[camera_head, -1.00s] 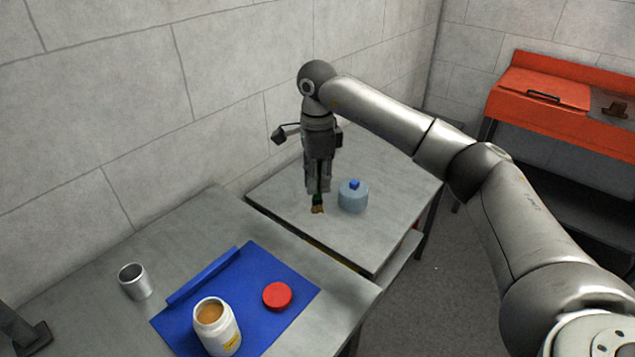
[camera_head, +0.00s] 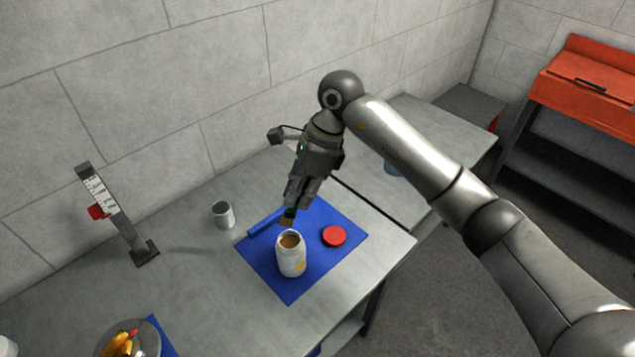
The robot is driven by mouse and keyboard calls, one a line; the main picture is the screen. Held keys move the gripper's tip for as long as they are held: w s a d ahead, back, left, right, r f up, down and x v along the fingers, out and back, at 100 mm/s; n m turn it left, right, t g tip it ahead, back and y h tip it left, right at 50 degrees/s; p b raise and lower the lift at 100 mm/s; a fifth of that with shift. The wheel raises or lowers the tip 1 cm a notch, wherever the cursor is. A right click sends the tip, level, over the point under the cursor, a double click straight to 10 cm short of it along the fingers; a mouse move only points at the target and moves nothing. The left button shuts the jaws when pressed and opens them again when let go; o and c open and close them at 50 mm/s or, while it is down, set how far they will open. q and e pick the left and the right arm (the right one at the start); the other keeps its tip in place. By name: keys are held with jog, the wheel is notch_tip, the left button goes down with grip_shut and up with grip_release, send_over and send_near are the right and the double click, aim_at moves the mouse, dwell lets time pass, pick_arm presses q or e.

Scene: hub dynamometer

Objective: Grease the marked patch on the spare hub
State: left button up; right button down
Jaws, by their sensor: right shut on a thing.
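My right gripper (camera_head: 292,205) is shut on a small brush (camera_head: 286,219) with a green handle and tan bristles, pointing down. The bristles are at or just above the rim of an open white jar (camera_head: 291,262); I cannot tell whether they touch it. The jar holds brown-tan grease (camera_head: 290,241) and stands upright on a blue mat (camera_head: 285,285). Its red lid (camera_head: 333,236) lies on the mat to the right. I see nothing that is clearly the spare hub or its marked patch. My left gripper is not in view.
A grey metal cup (camera_head: 222,214) stands left of the mat. A scaled upright stand (camera_head: 122,225) with a red slider is further left. A clear bowl (camera_head: 148,340) with yellow things is at bottom left.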

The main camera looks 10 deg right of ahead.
jog(key=shift+f, duration=0.3)
notch_tip(320, 180, down, 3)
jog(key=shift+w+r+b, duration=0.1)
jog(key=shift+b, duration=0.55)
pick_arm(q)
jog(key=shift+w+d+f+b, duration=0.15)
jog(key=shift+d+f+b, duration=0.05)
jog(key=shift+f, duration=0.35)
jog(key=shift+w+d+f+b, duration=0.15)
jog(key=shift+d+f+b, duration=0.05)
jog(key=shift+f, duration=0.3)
pick_arm(e)
jog(key=shift+f, duration=1.35)
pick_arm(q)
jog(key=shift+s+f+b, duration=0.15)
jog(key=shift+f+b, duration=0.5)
pick_arm(e)
jog(key=shift+f, duration=0.65)
pick_arm(q)
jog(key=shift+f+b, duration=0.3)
jog(key=shift+b, duration=0.05)
pick_arm(e)
jog(key=shift+f, duration=0.15)
